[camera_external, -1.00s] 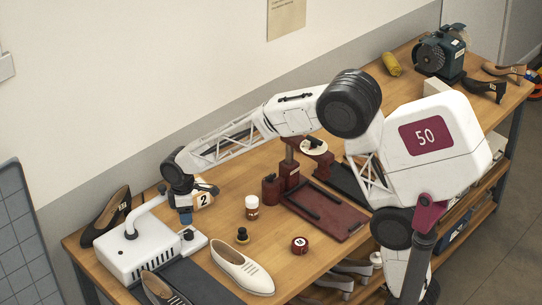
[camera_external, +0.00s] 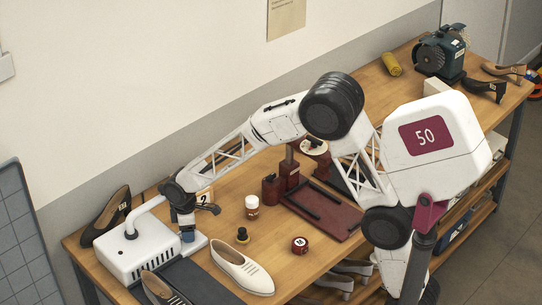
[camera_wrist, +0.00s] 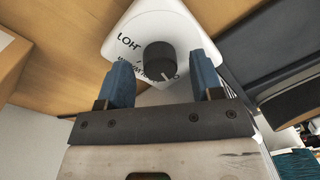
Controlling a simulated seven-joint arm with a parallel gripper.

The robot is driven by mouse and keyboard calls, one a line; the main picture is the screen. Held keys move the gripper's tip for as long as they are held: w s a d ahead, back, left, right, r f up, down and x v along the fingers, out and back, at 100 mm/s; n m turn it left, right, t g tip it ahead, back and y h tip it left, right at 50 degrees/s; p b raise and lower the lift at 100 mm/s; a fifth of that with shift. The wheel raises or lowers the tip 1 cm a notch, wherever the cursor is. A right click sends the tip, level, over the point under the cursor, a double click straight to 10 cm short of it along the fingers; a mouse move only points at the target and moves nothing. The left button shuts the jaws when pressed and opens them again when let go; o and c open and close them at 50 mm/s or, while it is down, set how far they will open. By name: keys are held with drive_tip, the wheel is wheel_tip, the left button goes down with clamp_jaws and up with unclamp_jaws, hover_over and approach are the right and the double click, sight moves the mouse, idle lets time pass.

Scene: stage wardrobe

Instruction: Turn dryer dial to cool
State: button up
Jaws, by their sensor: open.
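The dryer (camera_external: 130,262) is a white box with a bent white pipe, at the table's left end in the external view. In the wrist view its dial (camera_wrist: 160,58) is a round dark knob on a white panel (camera_wrist: 175,20). A white pointer line on the knob points toward the bottom, slightly right. Lettering curves around its left and lower side; one word reads HOT, and the lower words are partly covered. My gripper (camera_wrist: 160,66) is open, with blue fingers on the left and right of the knob; I cannot tell whether they touch it. In the external view my gripper (camera_external: 187,235) hides the dial.
A dark shoe (camera_external: 112,216) stands behind the dryer, and a cream shoe (camera_external: 242,268) lies right of it. A dark mat (camera_external: 205,283) lies in front.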

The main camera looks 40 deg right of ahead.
drive_tip(key=shift+f, duration=0.15)
drive_tip(key=c, duration=0.9)
drive_tip(key=shift+m, duration=0.3)
drive_tip(key=m, duration=0.9)
drive_tip(key=shift+d, duration=0.1)
idle(0.3)
